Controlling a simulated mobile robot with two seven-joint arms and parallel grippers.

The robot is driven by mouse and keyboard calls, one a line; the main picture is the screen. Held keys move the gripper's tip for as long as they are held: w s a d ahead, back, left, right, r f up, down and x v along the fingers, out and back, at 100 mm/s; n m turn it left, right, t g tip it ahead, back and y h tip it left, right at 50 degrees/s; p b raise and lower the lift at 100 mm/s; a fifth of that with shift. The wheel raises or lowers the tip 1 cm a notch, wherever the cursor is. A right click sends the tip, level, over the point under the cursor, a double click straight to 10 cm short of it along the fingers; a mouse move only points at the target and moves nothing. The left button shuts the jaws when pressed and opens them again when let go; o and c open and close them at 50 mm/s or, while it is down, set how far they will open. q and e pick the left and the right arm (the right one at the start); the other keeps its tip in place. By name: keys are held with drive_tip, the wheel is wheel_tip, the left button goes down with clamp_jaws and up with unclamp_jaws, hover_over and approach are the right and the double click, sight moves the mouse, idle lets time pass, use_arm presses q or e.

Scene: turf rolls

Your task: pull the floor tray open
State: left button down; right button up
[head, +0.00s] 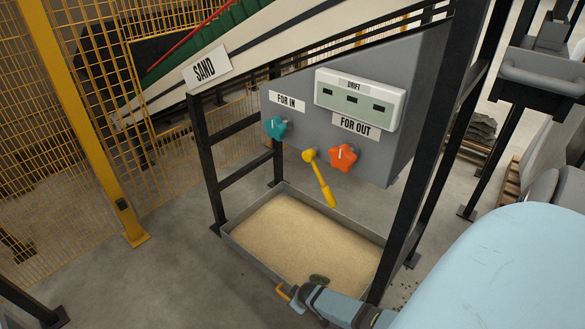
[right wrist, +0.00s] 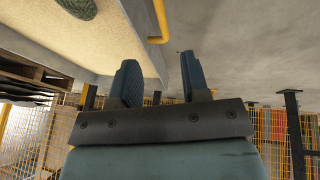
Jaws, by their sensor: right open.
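The floor tray (head: 238,252) is a shallow grey metal tray full of sand, on the floor under the grey control panel. Its yellow handle (head: 283,291) is at the near edge. My right gripper (head: 297,296) is low beside the handle. In the right wrist view my right gripper (right wrist: 158,58) is open and empty. There the handle (right wrist: 160,18) lies just beyond the fingertips, in line with the gap; I cannot tell whether they touch. My left gripper is not in view.
A dark round lump (head: 319,281) lies on the sand near the handle. Black frame posts (head: 208,165) stand beside the tray. The panel above (head: 400,75) carries a teal knob (head: 276,127), an orange knob (head: 343,157) and a yellow lever (head: 320,180). The near-left floor (head: 170,280) is clear.

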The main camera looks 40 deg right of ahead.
drive_tip(key=b+x, duration=0.9)
drive_tip(key=x, duration=0.3)
drive_tip(key=shift+w+f, duration=0.1)
drive_tip(key=shift+f, duration=0.25)
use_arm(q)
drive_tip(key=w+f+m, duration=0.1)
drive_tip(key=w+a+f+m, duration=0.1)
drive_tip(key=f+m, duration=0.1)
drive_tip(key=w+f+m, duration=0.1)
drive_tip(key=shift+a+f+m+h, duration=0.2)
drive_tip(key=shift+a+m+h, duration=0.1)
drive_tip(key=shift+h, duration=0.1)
use_arm(e)
drive_tip(key=shift+w+f, duration=0.1)
drive_tip(key=shift+w, duration=0.05)
drive_tip(key=shift+c, duration=0.3)
clamp_jaws()
